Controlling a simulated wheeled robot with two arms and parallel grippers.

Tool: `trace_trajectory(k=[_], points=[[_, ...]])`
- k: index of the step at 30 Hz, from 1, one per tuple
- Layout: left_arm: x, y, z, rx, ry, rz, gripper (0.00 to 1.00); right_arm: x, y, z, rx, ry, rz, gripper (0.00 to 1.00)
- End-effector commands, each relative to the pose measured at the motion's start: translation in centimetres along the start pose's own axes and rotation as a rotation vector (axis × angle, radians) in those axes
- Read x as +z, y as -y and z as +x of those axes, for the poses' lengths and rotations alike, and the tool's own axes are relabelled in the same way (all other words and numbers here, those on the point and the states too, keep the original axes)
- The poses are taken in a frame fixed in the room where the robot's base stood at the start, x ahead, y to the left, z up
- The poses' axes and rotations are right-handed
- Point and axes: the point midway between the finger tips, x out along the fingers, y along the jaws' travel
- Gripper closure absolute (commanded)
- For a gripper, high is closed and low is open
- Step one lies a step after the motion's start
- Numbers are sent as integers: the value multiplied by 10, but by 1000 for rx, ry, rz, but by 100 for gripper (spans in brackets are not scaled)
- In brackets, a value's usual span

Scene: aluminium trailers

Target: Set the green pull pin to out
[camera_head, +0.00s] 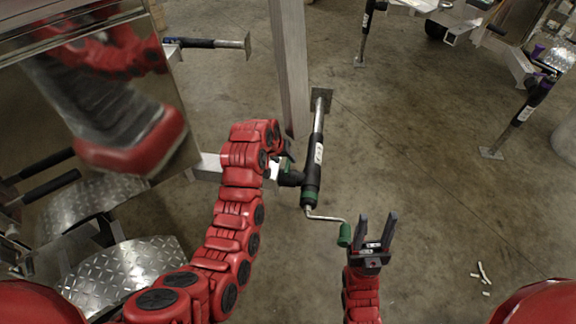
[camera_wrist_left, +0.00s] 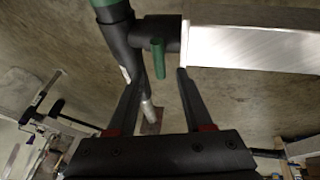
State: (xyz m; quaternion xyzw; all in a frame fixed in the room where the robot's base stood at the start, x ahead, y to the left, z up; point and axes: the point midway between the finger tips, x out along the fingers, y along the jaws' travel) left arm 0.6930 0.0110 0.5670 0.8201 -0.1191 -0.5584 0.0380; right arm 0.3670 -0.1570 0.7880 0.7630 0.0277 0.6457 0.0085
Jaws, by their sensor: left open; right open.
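The green pull pin (camera_wrist_left: 158,58) is a short green rod on the black joint between the jack and an aluminium beam. It shows between my left gripper's fingertips (camera_wrist_left: 158,76) in the left wrist view; I cannot tell whether they touch it. In the head view my left gripper (camera_head: 284,152) is beside the jack mount, and the pin is mostly hidden there. The left jaws are open. My right gripper (camera_head: 377,226) is open and empty, just right of that handle.
The aluminium beam (camera_wrist_left: 250,48) runs right from the joint in the left wrist view. Other jacks (camera_head: 520,115) stand at the right. A tread plate (camera_head: 125,270) is at lower left. Concrete floor (camera_head: 430,160) right of the jack is clear.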

Motion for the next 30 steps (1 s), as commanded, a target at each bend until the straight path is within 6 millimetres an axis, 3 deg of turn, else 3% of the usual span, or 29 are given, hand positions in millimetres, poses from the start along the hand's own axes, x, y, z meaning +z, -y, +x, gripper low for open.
trace_trajectory(k=[3,9,22,23,30], points=[[0,0,22,-1,2,1,49,1,0,-4,0,0,0,50],[0,0,44,0,0,1,49,1,0,-7,0,0,0,50],[-1,0,52,0,-2,0,49,1,0,-8,0,0,0,50],[-1,0,52,0,-2,0,51,1,0,-8,0,0,0,50],[-1,0,52,0,-2,0,94,1,0,-8,0,0,0,50]])
